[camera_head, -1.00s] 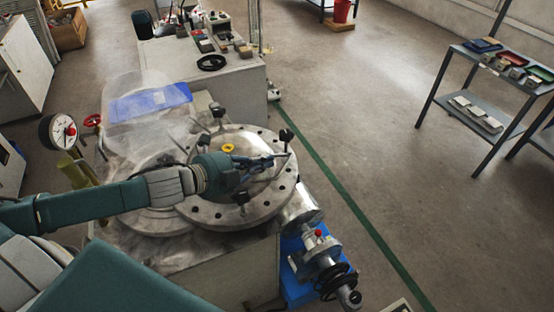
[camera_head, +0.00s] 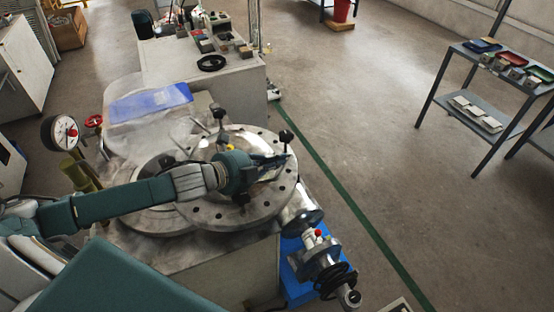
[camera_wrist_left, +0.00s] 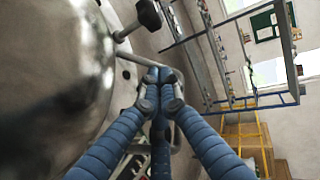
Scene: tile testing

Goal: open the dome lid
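The round metal lid (camera_head: 228,211), with bolt holes around its rim and black knobs, lies on top of the machine and overlaps a ring (camera_head: 150,222) to its left. My left gripper (camera_head: 272,164) reaches over the lid from the left, near its right knob (camera_head: 285,136). In the left wrist view the blue ribbed fingers (camera_wrist_left: 160,85) come together at a thin bent metal handle bar (camera_wrist_left: 138,57) beside the curved lid surface (camera_wrist_left: 50,70). They look closed around the bar, though the exact contact is partly hidden. My right gripper is not seen.
A pressure gauge (camera_head: 61,133) and red valve wheel (camera_head: 93,121) stand left of the machine. A metal valve assembly (camera_head: 318,262) sits on a blue base at the right front. A shelf rack (camera_head: 480,95) stands far right. The floor between is free.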

